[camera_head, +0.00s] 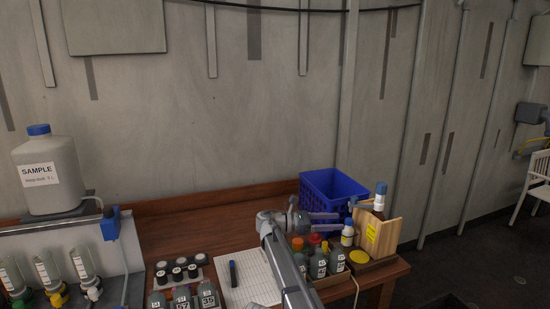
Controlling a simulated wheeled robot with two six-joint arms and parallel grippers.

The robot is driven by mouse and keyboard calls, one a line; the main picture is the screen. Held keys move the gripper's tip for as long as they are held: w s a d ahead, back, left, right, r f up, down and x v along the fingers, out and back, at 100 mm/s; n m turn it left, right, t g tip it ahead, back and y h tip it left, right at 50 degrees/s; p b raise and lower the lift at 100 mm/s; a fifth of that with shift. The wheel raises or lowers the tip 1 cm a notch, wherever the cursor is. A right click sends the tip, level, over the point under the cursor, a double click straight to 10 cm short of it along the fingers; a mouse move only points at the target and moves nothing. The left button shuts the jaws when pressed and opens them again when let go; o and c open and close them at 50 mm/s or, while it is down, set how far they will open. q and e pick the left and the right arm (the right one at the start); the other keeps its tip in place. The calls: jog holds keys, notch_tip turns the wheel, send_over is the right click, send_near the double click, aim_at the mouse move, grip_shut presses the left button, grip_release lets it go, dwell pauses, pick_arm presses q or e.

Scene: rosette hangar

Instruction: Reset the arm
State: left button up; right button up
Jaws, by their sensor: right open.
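My right arm (286,262) comes up from the bottom middle over the table. Its gripper (336,222) points to the right, with its two fingers apart and nothing visible between them. It is in front of the blue crate (330,184) and above several bottles with coloured caps; I cannot tell whether it touches any of them. My left gripper is not in view.
A wooden box with a bottle (379,196) stands right of the gripper. A paper sheet (254,274) with a dark marker (233,274) lies left of my arm, beside racks of vials. A SAMPLE jug (48,172) stands at left. The table's back left is bare.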

jog(key=s+d+f+m+y, duration=0.3)
jog(key=s+f+m+y, duration=0.3)
jog(key=s+f, duration=0.4)
jog(key=s+d+f+m+y, duration=0.2)
jog(key=s+f+m+y, duration=0.3)
jog(key=s+f, duration=0.55)
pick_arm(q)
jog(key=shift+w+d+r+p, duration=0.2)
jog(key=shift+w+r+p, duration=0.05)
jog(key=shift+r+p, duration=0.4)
pick_arm(e)
jog(key=s+a+m+g+y, duration=0.1)
jog(key=s+a+m+y, duration=0.2)
jog(key=s+a, duration=1.3)
jog(key=shift+s+a+m+y, duration=0.25)
jog(key=shift+a+m+y, duration=0.15)
jog(key=shift+a+y, duration=0.6)
